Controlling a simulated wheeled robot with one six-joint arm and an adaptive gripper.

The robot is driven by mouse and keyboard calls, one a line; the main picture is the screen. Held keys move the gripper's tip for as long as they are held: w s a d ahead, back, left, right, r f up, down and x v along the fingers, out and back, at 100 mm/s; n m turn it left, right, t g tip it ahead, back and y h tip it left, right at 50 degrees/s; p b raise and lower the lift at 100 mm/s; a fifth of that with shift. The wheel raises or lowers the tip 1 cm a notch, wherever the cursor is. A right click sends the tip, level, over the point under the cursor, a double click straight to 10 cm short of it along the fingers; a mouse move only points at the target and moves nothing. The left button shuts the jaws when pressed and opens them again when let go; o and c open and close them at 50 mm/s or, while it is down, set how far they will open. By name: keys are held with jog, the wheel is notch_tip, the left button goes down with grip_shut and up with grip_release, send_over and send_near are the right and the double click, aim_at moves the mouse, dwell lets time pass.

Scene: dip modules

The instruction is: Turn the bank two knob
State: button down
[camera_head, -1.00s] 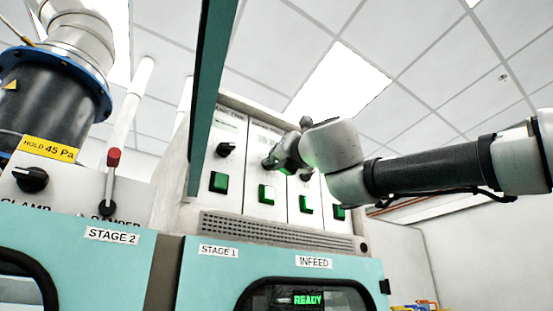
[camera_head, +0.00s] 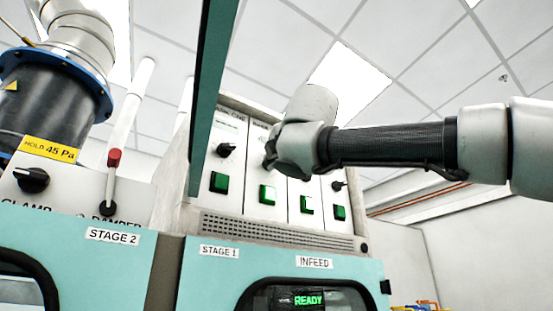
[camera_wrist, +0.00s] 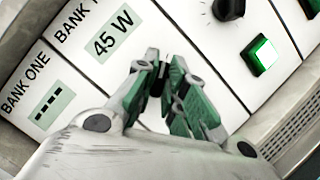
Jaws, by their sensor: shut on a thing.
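The panel's second column has a label that starts "BANK T", its end cut off by the frame, and a display (camera_wrist: 113,33) that reads 45 W. Below that display, my gripper (camera_wrist: 160,76) is shut on the dark bank two knob (camera_wrist: 156,88), which shows only partly between the fingers. In the head view my gripper (camera_head: 270,158) reaches the panel from the right, above the second green button (camera_head: 267,194), and hides the knob there.
The bank one display (camera_wrist: 48,103) shows dashes. Its neighbour knob (camera_head: 226,150) stands left of my gripper. Another knob (camera_wrist: 228,8) and a lit green button (camera_wrist: 263,55) are close on the right. A teal post (camera_head: 211,90) rises left of the panel.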

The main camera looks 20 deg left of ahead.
jog(key=shift+m, duration=0.4)
jog(key=c, duration=1.5)
grip_release()
jog(key=v, duration=1.2)
